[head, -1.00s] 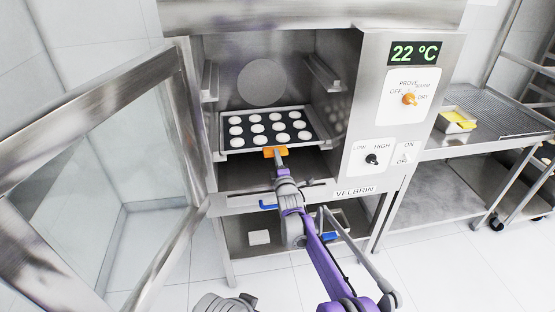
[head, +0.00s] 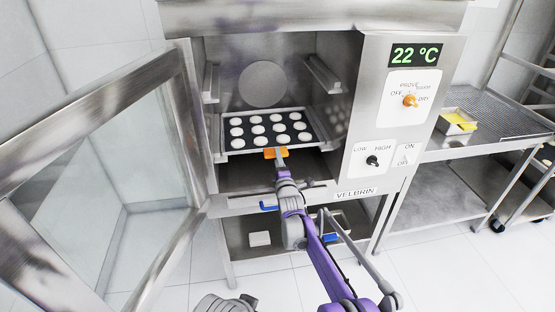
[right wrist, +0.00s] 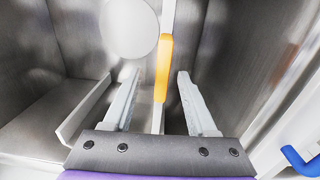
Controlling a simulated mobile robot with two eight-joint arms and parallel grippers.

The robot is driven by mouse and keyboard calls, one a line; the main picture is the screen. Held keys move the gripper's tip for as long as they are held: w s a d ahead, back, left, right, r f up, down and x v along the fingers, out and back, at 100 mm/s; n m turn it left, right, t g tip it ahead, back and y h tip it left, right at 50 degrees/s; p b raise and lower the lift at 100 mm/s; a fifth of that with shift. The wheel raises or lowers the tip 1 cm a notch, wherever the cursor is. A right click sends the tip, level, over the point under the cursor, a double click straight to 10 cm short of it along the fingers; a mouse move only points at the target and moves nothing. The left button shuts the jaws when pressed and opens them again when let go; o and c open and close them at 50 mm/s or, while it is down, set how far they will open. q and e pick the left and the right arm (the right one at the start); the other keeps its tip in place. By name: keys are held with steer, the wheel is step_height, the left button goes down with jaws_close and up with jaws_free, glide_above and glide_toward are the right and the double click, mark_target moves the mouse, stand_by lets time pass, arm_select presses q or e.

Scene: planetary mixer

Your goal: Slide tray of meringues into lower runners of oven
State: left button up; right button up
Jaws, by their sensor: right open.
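The dark tray with a pale metal rim (head: 240,151) holds rows of white round meringues (head: 277,127). It lies level inside the open oven (head: 345,190), below the upper side runners (head: 322,73); the runners under it are hidden. An orange handle (head: 270,153) is at its front edge. My right gripper (head: 279,158) is at this handle. In the right wrist view the orange handle (right wrist: 163,68) lies between the spread fingers of my right gripper (right wrist: 158,76), with gaps on both sides. The tray shows edge-on there.
The glass oven door (head: 105,170) stands wide open at the left. The control panel (head: 410,95) reads 22 °C. A lower shelf area with blue-handled items (head: 331,237) is below. A steel side table (head: 480,150) holds a small yellow-filled pan (head: 457,121).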

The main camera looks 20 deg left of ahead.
steer(key=b+v, duration=0.1)
steer(key=v, duration=0.9)
steer(key=shift+r, duration=0.1)
